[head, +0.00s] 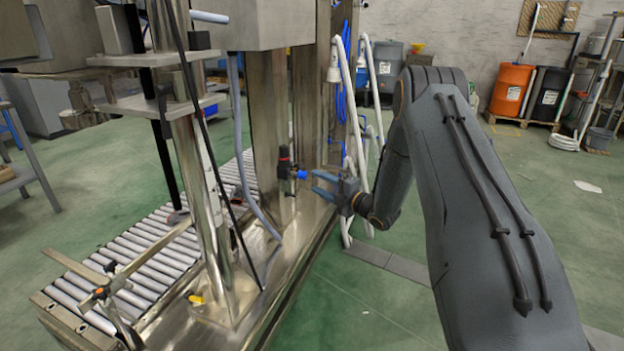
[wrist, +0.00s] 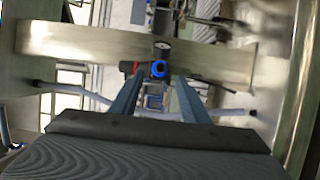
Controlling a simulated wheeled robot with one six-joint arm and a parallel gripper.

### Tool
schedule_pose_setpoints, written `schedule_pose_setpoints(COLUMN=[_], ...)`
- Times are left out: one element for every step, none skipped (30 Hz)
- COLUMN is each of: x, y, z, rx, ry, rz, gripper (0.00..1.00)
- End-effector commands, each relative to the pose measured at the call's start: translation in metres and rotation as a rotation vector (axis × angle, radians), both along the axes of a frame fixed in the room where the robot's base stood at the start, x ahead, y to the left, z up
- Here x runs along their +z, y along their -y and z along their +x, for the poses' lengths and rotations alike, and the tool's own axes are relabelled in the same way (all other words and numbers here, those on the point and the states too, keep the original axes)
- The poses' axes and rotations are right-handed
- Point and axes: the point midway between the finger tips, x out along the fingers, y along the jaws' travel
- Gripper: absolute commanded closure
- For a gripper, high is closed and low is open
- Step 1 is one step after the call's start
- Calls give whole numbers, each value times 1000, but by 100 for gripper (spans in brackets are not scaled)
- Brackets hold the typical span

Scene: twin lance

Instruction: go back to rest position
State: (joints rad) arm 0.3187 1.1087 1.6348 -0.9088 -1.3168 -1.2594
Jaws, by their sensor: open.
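My gripper (head: 322,187) is at the end of my dark grey arm, in the middle of the head view. Its two blue-grey fingers are apart, with nothing seen between them. They point left, toward a valve with a blue knob (head: 301,174) and a red and black top (head: 285,157) on the steel machine. A small gap shows between fingertips and knob. In the wrist view the open fingers (wrist: 157,92) reach toward the same blue knob (wrist: 158,69), which is centred ahead of them, with a round gauge (wrist: 162,46) above it.
The steel machine (head: 271,130) with its columns and a roller conveyor (head: 150,250) fills the left. White pipes (head: 348,110) stand just behind my gripper. Orange (head: 511,88) and black barrels stand at the back right. Green floor (head: 540,190) is open on the right.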

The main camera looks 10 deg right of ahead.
Motion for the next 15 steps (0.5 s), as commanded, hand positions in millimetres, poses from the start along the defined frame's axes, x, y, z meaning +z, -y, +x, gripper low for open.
schedule_pose_setpoints(x=[1,1,0,0,0,0,0,0,0,0,0,0,0,0,0], y=[4,6,7,8,9,10,10,11,11,11,11,11,11,11,10], z=[-6,-8,-11,-13,-14,-16,-16,-17,-17,-17,-17,-17,-17,-17,-17], rx=[-1,-1,-1,-1,-1,-1,-1,-1,-1,-1,-1,-1,-1,-1,-1], ry=[0,0,0,0,0,0,0,0,0,1,1,1,1,1,0], rz=[0,0,0,0,0,0,0,0,0,1,1,1,1,1,0], gripper=[58,58,58,58,58,58,58,58,58,58,58,58,58,58,58])
